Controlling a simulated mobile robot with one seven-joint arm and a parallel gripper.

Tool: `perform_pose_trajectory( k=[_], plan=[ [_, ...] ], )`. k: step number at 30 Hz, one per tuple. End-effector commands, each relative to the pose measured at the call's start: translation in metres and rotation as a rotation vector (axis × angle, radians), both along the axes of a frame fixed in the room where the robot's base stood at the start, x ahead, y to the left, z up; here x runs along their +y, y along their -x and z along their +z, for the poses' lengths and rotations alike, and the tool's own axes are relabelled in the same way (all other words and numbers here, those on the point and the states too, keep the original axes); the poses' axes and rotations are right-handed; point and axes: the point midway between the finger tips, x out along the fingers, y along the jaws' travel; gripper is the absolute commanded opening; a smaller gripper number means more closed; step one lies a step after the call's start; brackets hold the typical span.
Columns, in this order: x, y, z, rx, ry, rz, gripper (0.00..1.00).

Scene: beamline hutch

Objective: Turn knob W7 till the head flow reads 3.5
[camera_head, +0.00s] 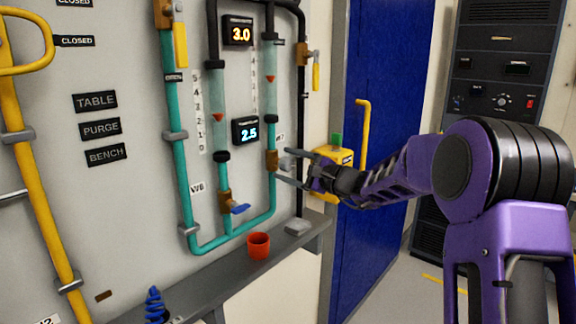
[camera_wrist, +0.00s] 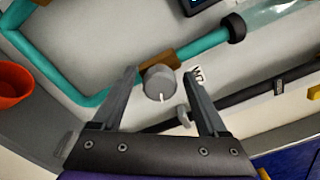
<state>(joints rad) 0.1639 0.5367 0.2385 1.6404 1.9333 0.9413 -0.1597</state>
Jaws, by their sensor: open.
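Knob W7 is a round grey knob with a white pointer mark (camera_wrist: 160,85), on a brass valve body (camera_head: 271,160) in the teal pipe. Its W7 label (camera_wrist: 197,75) is beside it in the wrist view. My gripper (camera_head: 281,167) is open at the knob, with one finger on each side. In the wrist view my gripper (camera_wrist: 159,74) shows gaps between the fingers and the knob. An orange display reads 3.0 (camera_head: 238,31) and a blue display reads 2.5 (camera_head: 246,131). Their captions are too small to read, so I cannot tell which is head flow.
A valve with a blue handle (camera_head: 239,208) sits lower left, near the W6 label (camera_head: 197,187). A red cup (camera_head: 258,246) and a blue coiled object (camera_head: 155,305) are on the grey shelf (camera_head: 225,284). A yellow box (camera_head: 333,160) is behind my gripper.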

Motion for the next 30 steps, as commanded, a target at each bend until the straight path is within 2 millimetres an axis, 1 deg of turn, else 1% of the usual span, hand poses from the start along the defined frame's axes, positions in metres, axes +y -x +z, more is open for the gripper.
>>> perform_pose_trajectory(
  k=[6,7,19,25,30],
  plan=[
    [0.0005,-0.0001,0.0000,0.000,0.000,0.000,0.76],
    [0.0005,-0.0001,0.0000,0.000,0.000,0.000,0.72],
    [0.0003,0.0002,0.0001,0.000,0.000,0.001,0.00],
    [0.0001,0.0001,0.0010,0.028,-0.022,0.000,0.00],
    [-0.0003,-0.0001,0.0021,0.144,-0.113,0.000,0.00]
  ],
)
